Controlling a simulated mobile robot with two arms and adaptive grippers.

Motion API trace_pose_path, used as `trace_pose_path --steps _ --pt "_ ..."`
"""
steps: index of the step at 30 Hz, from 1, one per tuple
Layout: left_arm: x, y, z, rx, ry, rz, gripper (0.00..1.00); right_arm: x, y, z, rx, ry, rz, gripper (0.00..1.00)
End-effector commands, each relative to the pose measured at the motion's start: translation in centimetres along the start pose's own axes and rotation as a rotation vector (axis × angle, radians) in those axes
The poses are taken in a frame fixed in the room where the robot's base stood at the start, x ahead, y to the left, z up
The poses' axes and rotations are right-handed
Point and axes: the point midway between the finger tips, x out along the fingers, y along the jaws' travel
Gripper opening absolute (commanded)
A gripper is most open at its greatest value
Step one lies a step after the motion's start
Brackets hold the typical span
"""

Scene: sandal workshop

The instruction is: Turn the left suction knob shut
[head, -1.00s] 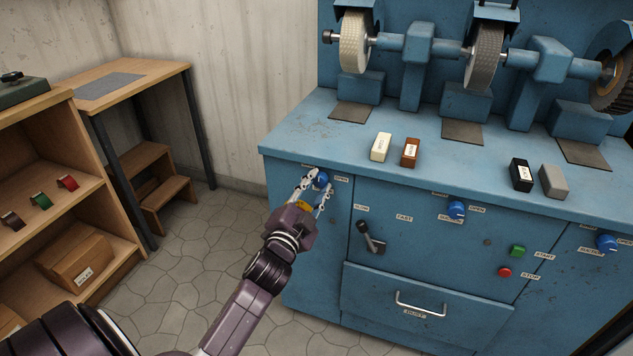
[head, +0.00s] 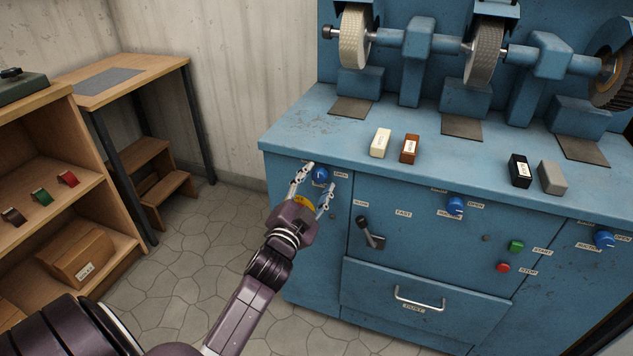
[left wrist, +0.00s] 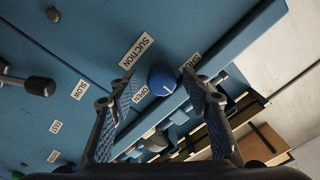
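The left suction knob (head: 320,174) is a round blue knob on the left front panel of the blue machine. In the left wrist view the knob (left wrist: 162,80) shows a pale pointer line, with a SUCTION label (left wrist: 138,50) above left, an OPEN label (left wrist: 140,94) at its left and a SHUT label (left wrist: 191,63) at its right. My left gripper (head: 320,178) is open, with one finger on each side of the knob. Gaps show between the fingers and the knob, so it is not clamped. My right gripper is in neither view.
Two more blue knobs (head: 455,206) (head: 605,240) sit further right. A dark lever (head: 366,230), a green button (head: 516,246), a red button (head: 503,267) and a drawer handle (head: 418,302) are on the front. Blocks (head: 380,143) lie on the top. A wooden shelf (head: 105,225) stands left.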

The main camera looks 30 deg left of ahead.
Motion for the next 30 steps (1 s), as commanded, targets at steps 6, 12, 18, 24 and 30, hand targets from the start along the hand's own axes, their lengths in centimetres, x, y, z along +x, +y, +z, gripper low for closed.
trace_pose_path --steps 6,12,18,24,30 --pt "0.0 -0.1 -0.1 0.001 0.002 -0.002 0.45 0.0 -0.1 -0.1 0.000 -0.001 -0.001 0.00" --pt "-1.6 0.0 0.0 0.000 0.001 0.000 0.45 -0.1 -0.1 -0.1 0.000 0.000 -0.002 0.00" --pt "-5.6 0.0 0.1 0.000 -0.002 0.001 0.45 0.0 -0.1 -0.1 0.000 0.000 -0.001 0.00" --pt "-9.4 0.0 0.1 0.001 -0.002 0.000 0.45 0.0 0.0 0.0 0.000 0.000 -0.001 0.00" --pt "-11.6 0.0 0.0 0.001 0.000 -0.001 0.45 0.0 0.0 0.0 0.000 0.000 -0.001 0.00"
